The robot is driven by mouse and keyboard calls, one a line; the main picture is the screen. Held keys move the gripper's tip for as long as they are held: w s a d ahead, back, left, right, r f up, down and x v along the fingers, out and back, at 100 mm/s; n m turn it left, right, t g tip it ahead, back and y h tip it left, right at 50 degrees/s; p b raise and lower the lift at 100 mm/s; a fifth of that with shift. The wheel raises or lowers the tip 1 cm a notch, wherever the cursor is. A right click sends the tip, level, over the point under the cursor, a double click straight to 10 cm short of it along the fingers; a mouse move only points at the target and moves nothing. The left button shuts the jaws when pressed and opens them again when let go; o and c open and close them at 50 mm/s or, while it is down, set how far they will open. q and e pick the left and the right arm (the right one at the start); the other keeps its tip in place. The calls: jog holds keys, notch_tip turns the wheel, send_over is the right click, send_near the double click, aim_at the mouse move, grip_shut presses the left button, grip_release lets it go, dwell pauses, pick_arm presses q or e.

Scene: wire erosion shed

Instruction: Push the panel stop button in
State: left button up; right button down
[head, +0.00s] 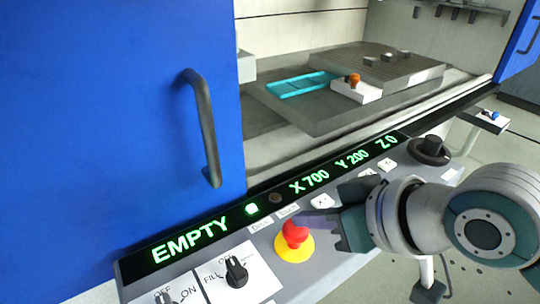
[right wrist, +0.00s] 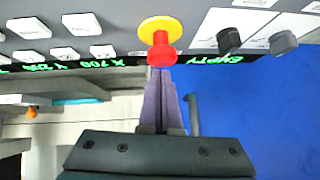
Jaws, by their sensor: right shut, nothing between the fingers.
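The red mushroom-shaped stop button (head: 294,234) stands out from a yellow round base (head: 293,249) on the sloped front panel (head: 205,258). In the right wrist view the red button (right wrist: 162,50) is just beyond my fingertips. My right gripper (head: 306,222) is shut and empty, with its fingers pointing left in the head view. Its fingertips are at the button, overlapping its upper right side; I cannot tell if they touch. The shut fingers also show in the right wrist view (right wrist: 163,85). My left gripper is in neither view.
Dark FILL and OFF/ON knobs (head: 236,271) sit left of the button. White keys (head: 322,201) and a black dial (head: 430,150) lie to the right. A lit display reads EMPTY (head: 190,240). A blue door (head: 110,120) with a handle (head: 204,128) rises behind.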

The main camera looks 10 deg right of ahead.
aim_at(307, 233)
jog(key=shift+f, duration=0.25)
jog(key=shift+f+b, duration=0.35)
jog(key=shift+f, duration=0.6)
jog(key=shift+s+d+f, duration=0.15)
jog(key=shift+f, duration=0.2)
jog(key=s+d+r+p, duration=0.1)
jog(key=s+r+p, duration=0.1)
jog(key=r, duration=0.4)
jog(key=s+d+r+p, duration=0.2)
jog(key=s+r+p, duration=0.1)
jog(key=r+p, duration=0.2)
jog(key=shift+s+d+r, duration=0.25)
jog(key=shift+s+r, duration=0.05)
jog(key=shift+r, duration=0.35)
